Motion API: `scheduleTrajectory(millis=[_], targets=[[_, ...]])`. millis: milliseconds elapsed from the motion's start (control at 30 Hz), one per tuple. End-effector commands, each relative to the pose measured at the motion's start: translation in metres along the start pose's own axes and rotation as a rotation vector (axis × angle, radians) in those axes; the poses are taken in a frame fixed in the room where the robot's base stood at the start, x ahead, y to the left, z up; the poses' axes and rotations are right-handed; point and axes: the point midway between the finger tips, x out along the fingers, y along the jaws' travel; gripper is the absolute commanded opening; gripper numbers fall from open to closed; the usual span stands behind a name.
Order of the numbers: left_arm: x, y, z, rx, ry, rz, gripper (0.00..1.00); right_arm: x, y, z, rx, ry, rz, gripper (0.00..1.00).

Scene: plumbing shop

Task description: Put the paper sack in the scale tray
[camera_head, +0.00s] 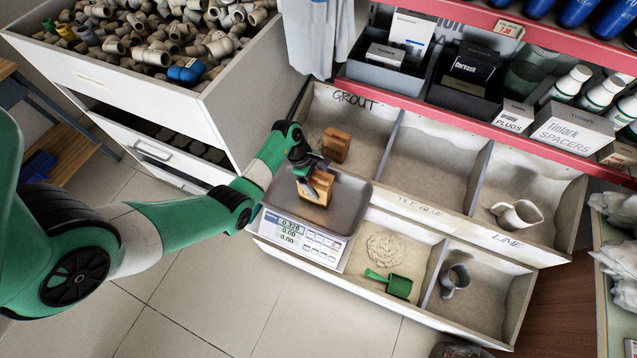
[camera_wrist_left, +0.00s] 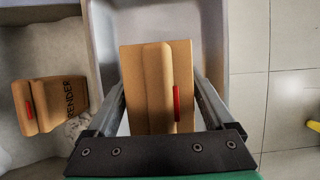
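A tan paper sack (camera_head: 316,188) with a folded top is in the grey scale tray (camera_head: 349,207), on the white scale (camera_head: 305,239). In the left wrist view this sack (camera_wrist_left: 152,80) shows a red tab and lies between my left gripper's two fingers. My left gripper (camera_head: 309,173) reaches down over the sack in the tray. The fingers lie along its two sides; whether they press on it I cannot tell. The scale display shows small digits, seemingly not zero on the top line. My right gripper is in neither view.
A second tan sack (camera_head: 336,145) marked RENDER stands in the grout bin beside the tray. Compartments hold powder, a green scoop (camera_head: 389,283), a white jug (camera_head: 517,214) and a grey cup (camera_head: 454,280). A drawer cabinet full of pipe fittings (camera_head: 150,55) rises at the left.

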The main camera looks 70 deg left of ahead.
Motion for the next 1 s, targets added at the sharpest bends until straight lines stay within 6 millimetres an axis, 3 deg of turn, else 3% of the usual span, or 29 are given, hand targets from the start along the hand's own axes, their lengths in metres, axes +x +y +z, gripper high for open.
scheduleTrajectory(millis=[367,800,1000], targets=[[-0.007,0.0,0.002,0.0,0.0,0.0,1.0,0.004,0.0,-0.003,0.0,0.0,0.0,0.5],[-0.104,0.001,0.003,-0.001,0.0,0.003,1.0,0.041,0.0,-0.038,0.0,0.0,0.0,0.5],[-0.123,0.001,0.002,0.0,0.0,0.001,1.0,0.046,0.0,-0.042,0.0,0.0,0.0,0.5]])
